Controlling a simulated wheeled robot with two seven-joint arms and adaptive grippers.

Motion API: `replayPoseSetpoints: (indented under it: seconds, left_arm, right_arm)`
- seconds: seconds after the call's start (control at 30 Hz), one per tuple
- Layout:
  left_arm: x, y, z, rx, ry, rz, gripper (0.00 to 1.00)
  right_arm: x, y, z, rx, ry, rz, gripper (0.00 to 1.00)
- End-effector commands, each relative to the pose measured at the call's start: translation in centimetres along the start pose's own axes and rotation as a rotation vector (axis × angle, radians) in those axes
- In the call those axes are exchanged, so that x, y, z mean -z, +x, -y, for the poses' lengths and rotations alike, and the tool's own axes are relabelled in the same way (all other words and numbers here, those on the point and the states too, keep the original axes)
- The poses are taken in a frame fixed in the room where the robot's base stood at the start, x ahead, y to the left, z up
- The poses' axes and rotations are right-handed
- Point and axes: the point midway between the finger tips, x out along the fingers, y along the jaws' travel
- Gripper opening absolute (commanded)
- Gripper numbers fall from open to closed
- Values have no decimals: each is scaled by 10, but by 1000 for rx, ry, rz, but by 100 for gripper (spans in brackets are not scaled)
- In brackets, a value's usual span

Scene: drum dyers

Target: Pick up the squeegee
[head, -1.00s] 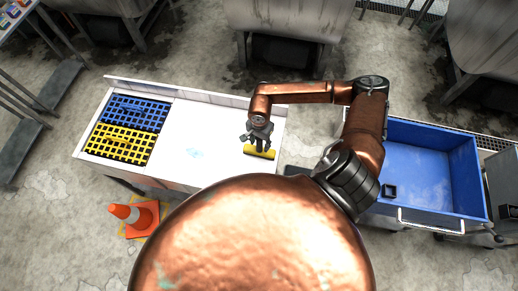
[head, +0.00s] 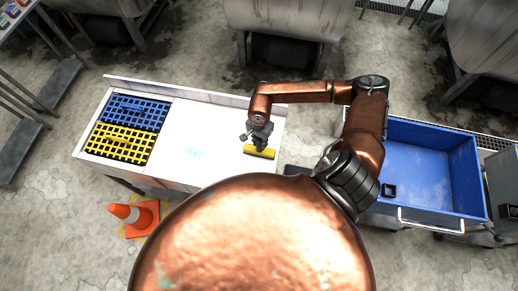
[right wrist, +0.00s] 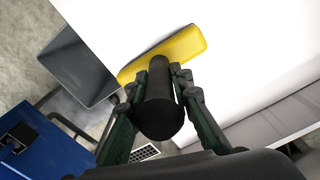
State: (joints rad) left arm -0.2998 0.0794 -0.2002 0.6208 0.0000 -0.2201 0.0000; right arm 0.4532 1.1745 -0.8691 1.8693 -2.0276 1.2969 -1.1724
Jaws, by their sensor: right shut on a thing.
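The squeegee has a yellow head (head: 259,152) on the white table, near its right end. In the right wrist view its yellow head (right wrist: 180,50) lies against the white surface and its black handle (right wrist: 160,105) points toward the camera. My right gripper (head: 259,140) is above the yellow head, with its fingers (right wrist: 160,88) on both sides of the handle, shut on it. In the head view the gripper hides most of the handle. My left gripper is not in view.
The white table (head: 210,130) has a blue grid (head: 133,112) and a yellow grid (head: 118,143) at its left end; its middle is clear. A blue cart (head: 430,160) stands to the right.

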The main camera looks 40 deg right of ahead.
Motion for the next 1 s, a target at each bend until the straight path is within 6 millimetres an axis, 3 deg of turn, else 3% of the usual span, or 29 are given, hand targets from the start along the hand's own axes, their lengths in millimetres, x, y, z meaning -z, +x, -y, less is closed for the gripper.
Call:
replayPoseSetpoints:
  seconds: [0.43, 0.67, 1.0]
  left_arm:
    - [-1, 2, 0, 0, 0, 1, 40]
    - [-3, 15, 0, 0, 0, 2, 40]
    - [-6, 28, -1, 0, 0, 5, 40]
  right_arm:
    - [0, -5, 1, 2, 0, -1, 0]
    - [1, -32, 1, 4, -2, -2, 0]
    - [-56, -93, -2, 6, -7, 1, 0]
